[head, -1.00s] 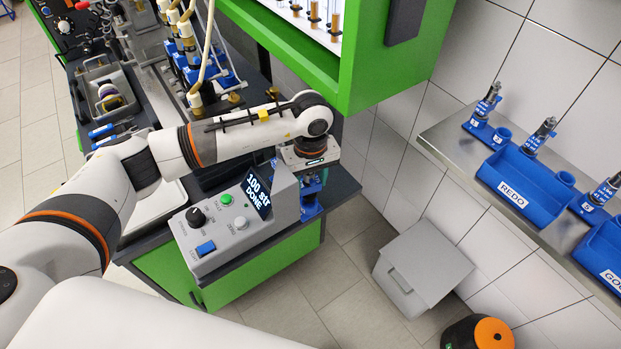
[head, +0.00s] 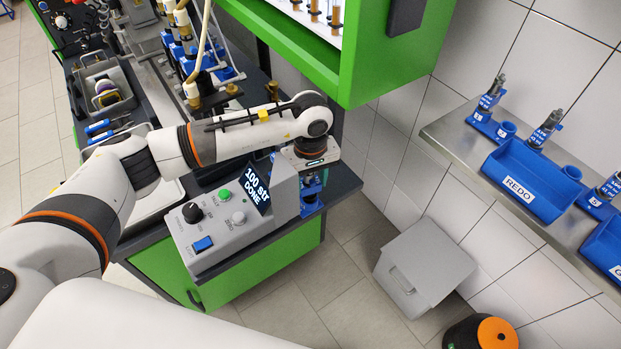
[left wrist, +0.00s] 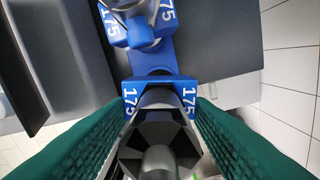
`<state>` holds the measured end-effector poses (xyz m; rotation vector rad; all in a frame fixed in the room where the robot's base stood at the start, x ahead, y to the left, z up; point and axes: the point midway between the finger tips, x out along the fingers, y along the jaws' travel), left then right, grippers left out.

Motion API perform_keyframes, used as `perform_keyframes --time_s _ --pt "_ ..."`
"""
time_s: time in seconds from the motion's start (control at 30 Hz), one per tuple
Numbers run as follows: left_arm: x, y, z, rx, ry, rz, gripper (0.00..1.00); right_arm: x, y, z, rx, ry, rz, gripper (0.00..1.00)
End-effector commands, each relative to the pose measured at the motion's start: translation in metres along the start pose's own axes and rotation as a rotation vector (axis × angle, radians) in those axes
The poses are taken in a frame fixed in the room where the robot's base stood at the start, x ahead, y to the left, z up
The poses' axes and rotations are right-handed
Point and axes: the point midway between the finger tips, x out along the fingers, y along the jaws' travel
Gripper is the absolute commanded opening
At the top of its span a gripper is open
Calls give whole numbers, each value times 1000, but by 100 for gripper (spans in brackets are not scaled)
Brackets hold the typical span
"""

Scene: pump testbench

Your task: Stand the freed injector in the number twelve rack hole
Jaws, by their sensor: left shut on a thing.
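My left gripper (head: 312,158) hangs behind the grey control box at the right end of the bench, and the box hides most of its fingers. In the left wrist view its green pads (left wrist: 158,108) are shut on the injector (left wrist: 158,150), a dark metal body seen end-on. A blue piece (left wrist: 160,84) marked 175 sits at the injector's far end; I cannot tell whether it belongs to the injector. Another blue part (left wrist: 140,28) marked 175 lies beyond. Small blue holders (head: 490,126) stand on the wall shelf, but I cannot make out a hole numbered twelve. My right gripper is not in view.
The grey control box (head: 225,225) reads "100 str DONE". A green cabinet (head: 345,70) hangs above and behind my left forearm. The steel wall shelf (head: 455,130) also carries a blue REDO tray (head: 525,185). A grey bin (head: 425,265) stands on the floor below.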

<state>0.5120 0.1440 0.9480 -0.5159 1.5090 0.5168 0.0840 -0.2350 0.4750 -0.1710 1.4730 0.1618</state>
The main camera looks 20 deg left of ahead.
Motion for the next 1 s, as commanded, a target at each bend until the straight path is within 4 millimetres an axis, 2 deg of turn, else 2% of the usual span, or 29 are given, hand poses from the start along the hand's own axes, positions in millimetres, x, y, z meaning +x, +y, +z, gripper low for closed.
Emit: perform_keyframes --time_s 1.0 --pt "-1 0 0 0 -1 -1 5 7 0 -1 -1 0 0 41"
